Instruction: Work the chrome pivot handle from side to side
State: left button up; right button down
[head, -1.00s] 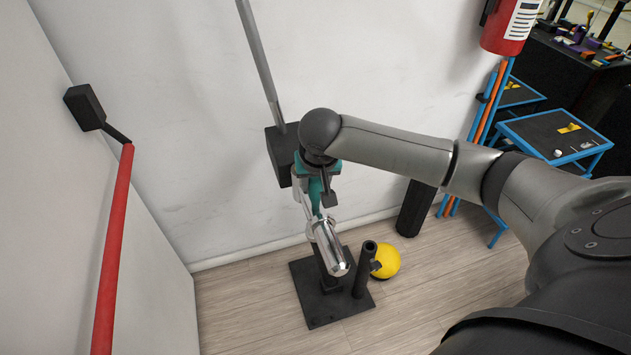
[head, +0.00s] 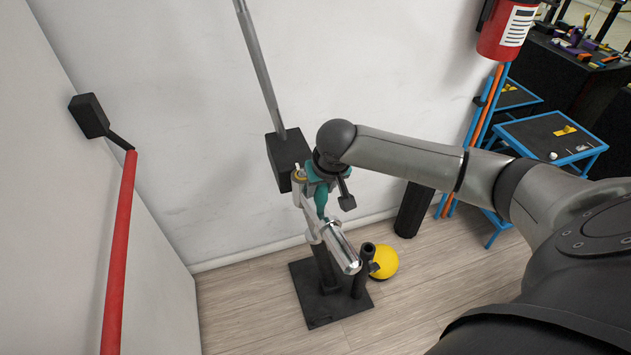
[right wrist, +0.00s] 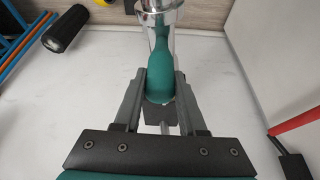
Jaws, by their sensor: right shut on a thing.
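The chrome pivot handle has a shiny metal cylinder (head: 340,248) and a teal grip (head: 321,204), above a black floor stand in the head view. In the right wrist view its teal grip (right wrist: 164,75) runs up into the chrome part at the top edge. My right gripper (head: 318,190) is shut on the teal grip. In the right wrist view, the gripper's fingers (right wrist: 162,88) lie on either side of the grip. In the head view the wrist partly hides the hold. My left gripper is not in view.
The stand's black base plate (head: 312,312) rests on the wood floor, with a yellow ball (head: 384,262) beside it. A black box with a grey rod (head: 262,70) is on the wall behind. A red bar (head: 118,250) is at left; blue-framed tables (head: 550,135) are at right.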

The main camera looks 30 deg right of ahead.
jog(key=shift+d+r+n+p, duration=0.2)
jog(key=shift+d+n+p, duration=0.3)
jog(key=shift+d+p, duration=0.6)
jog(key=shift+d+f, duration=0.1)
jog(key=shift+d, duration=0.25)
jog(key=shift+c, duration=2.4)
grip_release()
jog(key=shift+a, duration=0.1)
jog(key=p+v, duration=0.2)
jog(key=v, duration=1.3)
jog(key=shift+s, duration=0.15)
